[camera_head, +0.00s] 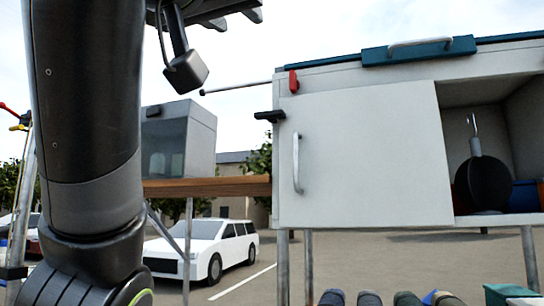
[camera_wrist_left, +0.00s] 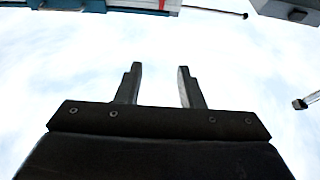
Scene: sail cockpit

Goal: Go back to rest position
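My left arm (camera_head: 85,130) rises along the left side of the head view and bends over at the top, where dark parts of its end are cut off by the frame edge. In the left wrist view my left gripper (camera_wrist_left: 160,82) points upward against the sky. Its two fingers are apart, with nothing between them. My right gripper is not in view.
A white cabinet (camera_head: 365,160) with a teal-edged top stands at the right; its open bay holds a dark pan (camera_head: 482,183). A thin rod (camera_head: 238,88) sticks out left from it. A wooden board (camera_head: 205,187) and a grey box (camera_head: 178,140) stand behind my arm.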

